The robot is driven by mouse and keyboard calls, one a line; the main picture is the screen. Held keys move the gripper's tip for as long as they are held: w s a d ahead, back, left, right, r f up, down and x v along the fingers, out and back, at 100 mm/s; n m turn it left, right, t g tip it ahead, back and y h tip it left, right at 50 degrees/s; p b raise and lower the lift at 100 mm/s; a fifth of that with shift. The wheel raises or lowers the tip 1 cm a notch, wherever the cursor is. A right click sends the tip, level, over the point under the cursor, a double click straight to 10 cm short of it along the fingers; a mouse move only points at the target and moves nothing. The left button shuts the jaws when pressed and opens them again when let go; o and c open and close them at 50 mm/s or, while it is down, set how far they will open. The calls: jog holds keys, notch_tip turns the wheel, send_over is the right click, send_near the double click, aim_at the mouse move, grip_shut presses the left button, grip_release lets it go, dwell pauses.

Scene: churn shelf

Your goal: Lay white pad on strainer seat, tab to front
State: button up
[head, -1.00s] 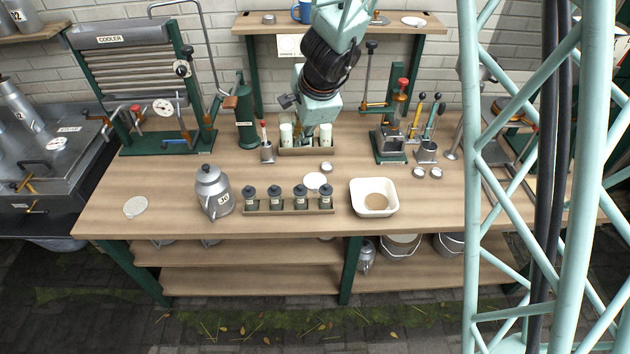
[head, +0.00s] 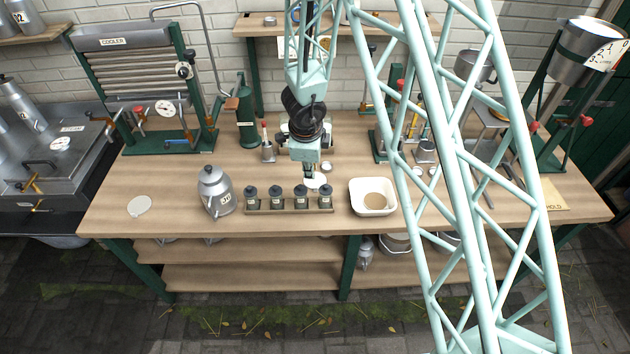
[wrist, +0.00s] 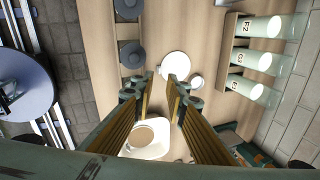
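A flat white round pad (head: 314,182) lies on the bench behind the right end of the jar rack; it also shows in the wrist view (wrist: 175,66). I cannot make out a tab on it. My gripper (head: 310,175) points down close over it in the head view. In the wrist view the fingers (wrist: 160,79) are apart with nothing between them, and the pad lies just beyond the tips. A second pale flat disc (head: 139,206) lies at the bench's left end. I cannot tell for certain which thing is the strainer seat; a grey bowl (head: 475,66) stands at the right, partly behind my lattice column.
The rack of dark-lidded jars (head: 289,208) is just in front of my gripper. A white tub (head: 391,187) with a tan disc (wrist: 142,137) stands to the right. Small round lids (wrist: 196,82) lie beside the pad. A kettle (head: 215,190) stands left; bench between it and the pale disc is clear.

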jog(key=shift+f, duration=0.25)
jog(key=shift+f, duration=0.1)
jog(key=b, duration=0.5)
send_near(313, 193)
jog(key=shift+w+d+f, duration=0.15)
jog(key=shift+w+f, duration=0.4)
jog(key=shift+w, duration=0.15)
jog(key=shift+f, duration=0.1)
jog(key=shift+b+x, duration=1.05)
jog(key=shift+x, duration=1.45)
jog(key=shift+c, duration=0.5)
